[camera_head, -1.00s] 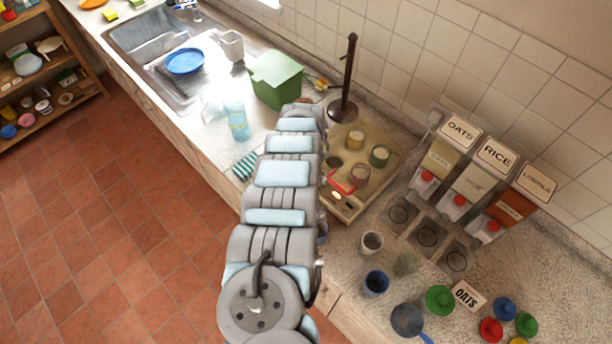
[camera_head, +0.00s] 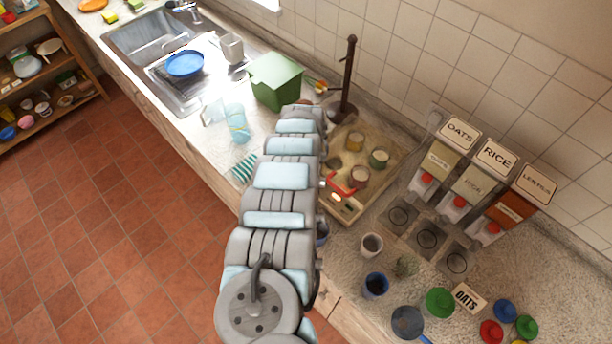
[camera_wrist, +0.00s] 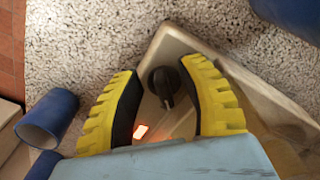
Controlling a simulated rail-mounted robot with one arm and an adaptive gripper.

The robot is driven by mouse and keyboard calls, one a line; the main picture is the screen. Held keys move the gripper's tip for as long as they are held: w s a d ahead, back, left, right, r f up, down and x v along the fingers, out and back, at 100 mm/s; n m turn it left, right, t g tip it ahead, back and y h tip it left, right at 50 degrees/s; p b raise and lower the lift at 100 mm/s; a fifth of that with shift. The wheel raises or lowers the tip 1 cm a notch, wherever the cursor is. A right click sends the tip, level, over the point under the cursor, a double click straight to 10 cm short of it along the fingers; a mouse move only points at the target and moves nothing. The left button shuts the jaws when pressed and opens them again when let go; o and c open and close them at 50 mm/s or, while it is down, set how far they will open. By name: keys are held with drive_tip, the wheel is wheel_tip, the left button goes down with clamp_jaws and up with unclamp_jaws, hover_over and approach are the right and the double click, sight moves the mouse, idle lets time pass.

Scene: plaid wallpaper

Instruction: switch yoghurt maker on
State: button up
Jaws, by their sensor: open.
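The yoghurt maker is a beige tray-like unit (camera_head: 385,182) on the counter, with several jars in it and a red marking near its front corner. In the wrist view its corner (camera_wrist: 172,45) shows a dark round knob (camera_wrist: 163,84) with a raised grip. A small orange-red light (camera_wrist: 140,131) glows beside the knob. My gripper (camera_wrist: 161,68) has yellow ribbed fingers, open, one on each side of the knob. A gap shows between the knob and the left finger; contact on the right is unclear. In the head view my arm hides the gripper.
A blue cup (camera_wrist: 48,118) lies left of my fingers in the wrist view. A dark pole stand (camera_head: 346,75) and a green bin (camera_head: 275,80) stand behind the unit. Labelled dispensers (camera_head: 470,180) stand to the right. Cups (camera_head: 376,284) and lids (camera_head: 440,301) sit at front right.

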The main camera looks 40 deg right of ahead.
wheel_tip(320, 180, up, 12)
drive_tip(key=shift+f, duration=0.15)
idle(0.4)
idle(0.4)
